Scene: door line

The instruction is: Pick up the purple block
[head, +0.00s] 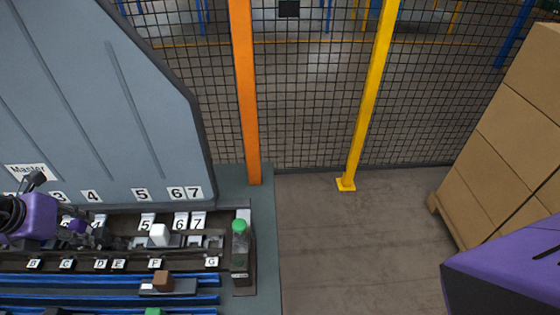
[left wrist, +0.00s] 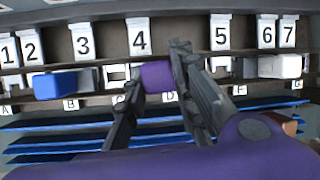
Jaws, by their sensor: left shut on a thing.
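The purple block (left wrist: 157,76) is between the two fingers of my left gripper (left wrist: 158,72) in the left wrist view. The fingers are closed on its sides. It appears below the number 4 label and above the letter D label. I cannot tell whether it still touches the rack. In the head view the purple block (head: 78,226) is small and partly hidden by my left gripper (head: 88,233), which is over the rack at the left. My right gripper is not in view.
A blue block (left wrist: 53,86) and a white block (head: 160,235) sit in the numbered rack. A brown block (head: 163,281) stands on the blue rails in front. Boxes (head: 515,130) are stacked at right.

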